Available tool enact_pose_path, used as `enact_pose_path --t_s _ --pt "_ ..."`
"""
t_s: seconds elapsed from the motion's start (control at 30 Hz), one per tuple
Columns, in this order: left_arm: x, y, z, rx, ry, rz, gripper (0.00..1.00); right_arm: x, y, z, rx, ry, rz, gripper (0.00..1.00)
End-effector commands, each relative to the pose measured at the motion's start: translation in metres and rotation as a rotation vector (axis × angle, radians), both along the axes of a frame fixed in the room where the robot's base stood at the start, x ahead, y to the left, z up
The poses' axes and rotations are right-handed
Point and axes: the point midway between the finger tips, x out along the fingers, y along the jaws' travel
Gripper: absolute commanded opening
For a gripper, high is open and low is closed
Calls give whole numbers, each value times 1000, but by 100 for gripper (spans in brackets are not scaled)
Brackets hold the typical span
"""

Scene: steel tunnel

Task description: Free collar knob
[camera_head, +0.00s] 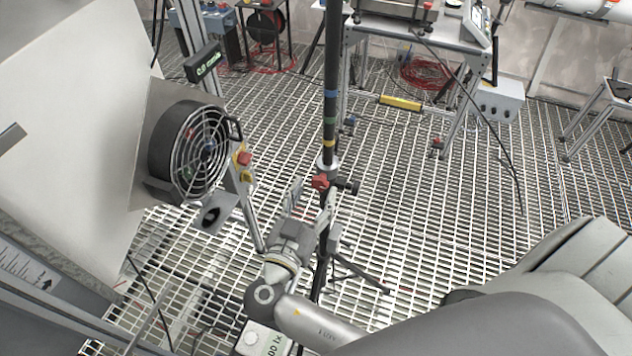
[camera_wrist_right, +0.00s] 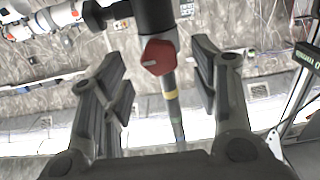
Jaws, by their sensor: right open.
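A dark pole (camera_head: 331,100) with coloured bands stands upright on a tripod. Its metal collar (camera_head: 327,163) carries a red knob (camera_head: 320,182), and a black knob (camera_head: 349,187) sticks out to the right. My right gripper (camera_head: 312,198) is just below the red knob, with its fingers pointing up toward it. In the right wrist view the red knob (camera_wrist_right: 158,57) sits between the two spread fingers, with gaps on both sides. The gripper is open and holds nothing. The banded pole (camera_wrist_right: 172,100) runs behind the knob. My left gripper is not in view.
A caged fan (camera_head: 200,152) is mounted on a pale panel to the left, near a red-and-yellow switch box (camera_head: 242,165). A tripod leg (camera_head: 362,274) spreads right over the grating. A bench (camera_head: 400,36) stands behind. The grating to the right (camera_head: 450,190) is clear.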

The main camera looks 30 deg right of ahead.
Motion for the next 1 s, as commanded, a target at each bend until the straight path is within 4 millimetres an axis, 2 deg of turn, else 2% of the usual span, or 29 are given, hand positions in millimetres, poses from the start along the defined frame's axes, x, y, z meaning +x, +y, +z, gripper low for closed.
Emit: enact_pose_path --t_s 0.03,0.2,0.5,0.83,1.0 --pt "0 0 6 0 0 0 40 5 -5 3 -1 0 0 55" --pt "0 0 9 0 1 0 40 12 -14 1 1 1 0 55" --pt "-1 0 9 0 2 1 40 13 -15 -1 1 1 0 54" --pt "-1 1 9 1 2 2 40 13 -15 -1 1 1 0 12" --pt "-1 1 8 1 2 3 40 13 -15 -1 -2 5 0 10"
